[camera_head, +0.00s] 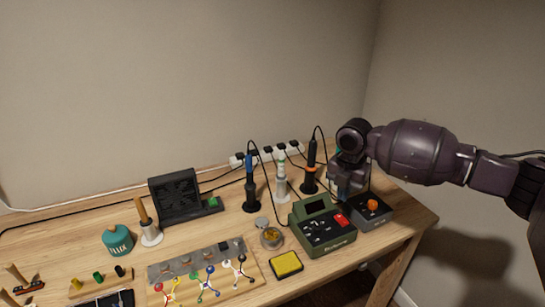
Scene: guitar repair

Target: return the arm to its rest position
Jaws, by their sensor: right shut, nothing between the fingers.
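My right gripper (347,184) is at the end of my dark purple right arm (415,152), which comes in from the right. It points down over the back right of the wooden table, just above or behind a grey box (371,212) with an orange knob. It looks shut and empty. I cannot tell whether it touches the box. My left gripper is not in the view.
A green soldering station (322,229), a yellow sponge (286,265) and several irons in stands (251,188) crowd the middle. A black fan (176,196), a teal flux pot (117,240) and a power strip (268,154) stand farther left and back. Free air lies right of the table.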

